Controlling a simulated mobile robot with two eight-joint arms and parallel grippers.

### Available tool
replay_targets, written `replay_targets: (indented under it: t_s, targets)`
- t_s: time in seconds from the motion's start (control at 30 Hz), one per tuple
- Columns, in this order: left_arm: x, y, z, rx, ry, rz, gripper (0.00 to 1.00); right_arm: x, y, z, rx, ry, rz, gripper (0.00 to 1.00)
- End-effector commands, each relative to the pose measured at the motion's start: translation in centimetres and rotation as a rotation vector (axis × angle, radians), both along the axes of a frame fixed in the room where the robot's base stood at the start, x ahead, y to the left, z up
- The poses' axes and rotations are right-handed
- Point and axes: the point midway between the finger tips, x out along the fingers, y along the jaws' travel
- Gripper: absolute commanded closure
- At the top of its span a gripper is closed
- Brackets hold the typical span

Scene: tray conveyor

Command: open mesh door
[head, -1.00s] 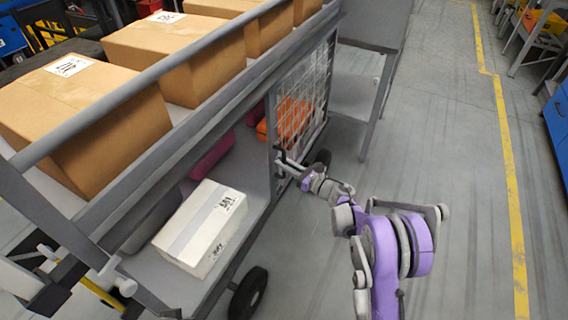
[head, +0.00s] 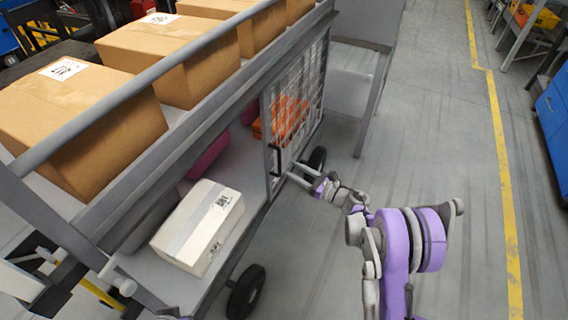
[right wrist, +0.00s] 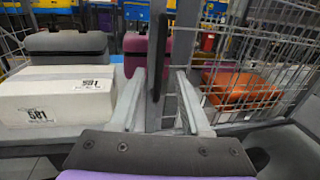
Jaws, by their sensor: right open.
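The mesh door (head: 307,85) is a grey-framed wire panel on the side of the cart, standing in line with the cart's side. It appears shut. Its dark handle bar (head: 276,160) is upright near the door's near edge. My right gripper (head: 291,173) is open and empty, close to the handle on the aisle side. In the right wrist view the handle (right wrist: 158,50) stands upright, lined up between the two open fingers (right wrist: 160,85). I cannot tell whether it lies between the tips or just beyond them. My left gripper is not in view.
A white box (head: 198,228) sits on the cart's lower shelf, left of the door. An orange item (right wrist: 240,91) lies behind the mesh. Brown cartons (head: 85,120) fill the upper shelf. A black wheel (head: 246,292) stands below. The floor to the right is clear.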

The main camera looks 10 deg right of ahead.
Motion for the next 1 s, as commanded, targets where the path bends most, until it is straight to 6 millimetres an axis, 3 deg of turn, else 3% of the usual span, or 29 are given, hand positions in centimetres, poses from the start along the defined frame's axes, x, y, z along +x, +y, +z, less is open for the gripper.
replay_targets:
  t_s: [0.1, 0.3, 1.0]
  targets:
    - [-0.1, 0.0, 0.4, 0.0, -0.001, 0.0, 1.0, -1.6, -1.6, 0.1, 0.0, 0.0, -0.003, 0.53]
    - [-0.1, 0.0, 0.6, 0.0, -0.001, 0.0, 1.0, -3.0, -2.7, 0.0, 0.0, 0.0, -0.001, 0.53]
    - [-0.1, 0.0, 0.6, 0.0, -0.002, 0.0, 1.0, -3.1, -2.8, 0.0, 0.0, 0.0, 0.0, 0.53]
